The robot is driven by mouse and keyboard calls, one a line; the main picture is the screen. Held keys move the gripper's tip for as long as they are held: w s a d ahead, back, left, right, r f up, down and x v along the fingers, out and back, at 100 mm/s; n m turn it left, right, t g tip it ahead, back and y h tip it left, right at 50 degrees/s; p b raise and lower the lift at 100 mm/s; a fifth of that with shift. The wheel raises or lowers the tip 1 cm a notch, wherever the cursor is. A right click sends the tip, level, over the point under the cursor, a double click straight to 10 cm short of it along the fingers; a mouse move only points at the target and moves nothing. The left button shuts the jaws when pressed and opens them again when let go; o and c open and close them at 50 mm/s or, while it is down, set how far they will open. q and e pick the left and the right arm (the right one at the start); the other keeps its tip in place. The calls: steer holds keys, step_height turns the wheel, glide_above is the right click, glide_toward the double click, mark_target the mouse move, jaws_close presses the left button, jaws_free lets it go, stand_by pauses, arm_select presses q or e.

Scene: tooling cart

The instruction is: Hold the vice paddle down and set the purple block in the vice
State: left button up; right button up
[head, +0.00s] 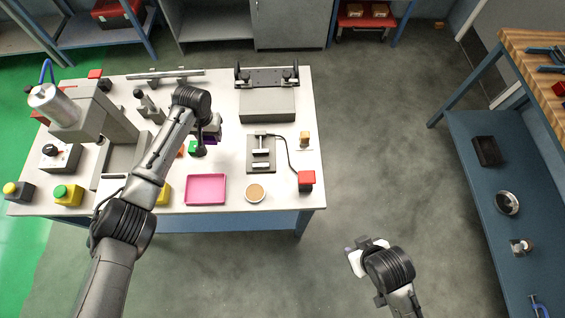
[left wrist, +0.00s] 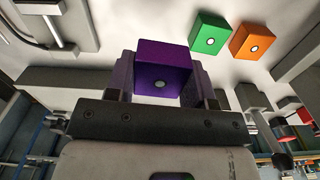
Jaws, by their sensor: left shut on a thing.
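The purple block (left wrist: 163,72) is held between the fingers of my left gripper (left wrist: 160,90) in the left wrist view. In the head view my left gripper (head: 213,134) is over the table's middle, left of the vice, and the block (head: 211,140) is mostly hidden by it. The vice (head: 261,158) is a small grey fixture with a bar between its jaws, with no block seen in it. A black cable runs from it to the red-topped paddle (head: 306,179) near the right table edge. My right gripper (head: 362,252) is off the table, over the floor; its fingers are unclear.
A green block (left wrist: 210,33) and an orange block (left wrist: 250,41) lie on the table. A pink tray (head: 206,190) and a round tan-topped dish (head: 255,192) are at the front. A grey fixture (head: 267,103) stands behind the vice. A press (head: 85,112) stands at left.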

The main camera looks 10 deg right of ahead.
arm_select(q)
steer(key=s+d+r+n+p, duration=0.1)
steer(key=s+d+r+p, duration=0.2)
steer(key=d, duration=0.4)
steer(key=s+d+r+p, duration=0.1)
steer(key=s+d+p, duration=0.1)
steer(key=d+p, duration=0.45)
arm_select(e)
step_height(320, 180, up, 9)
arm_select(q)
steer(key=f+b, duration=0.1)
steer(key=f, duration=0.1)
steer(key=f+b, duration=0.3)
steer(key=shift+s+d+f, duration=0.15)
steer(key=shift+d+f, duration=0.2)
steer(key=shift+d, duration=0.05)
steer(key=shift+f+b, duration=0.6)
steer(key=shift+f, duration=0.1)
arm_select(e)
step_height(320, 180, down, 5)
steer(key=shift+r, duration=0.15)
steer(key=shift+a, duration=0.1)
steer(key=shift+c, duration=0.2)
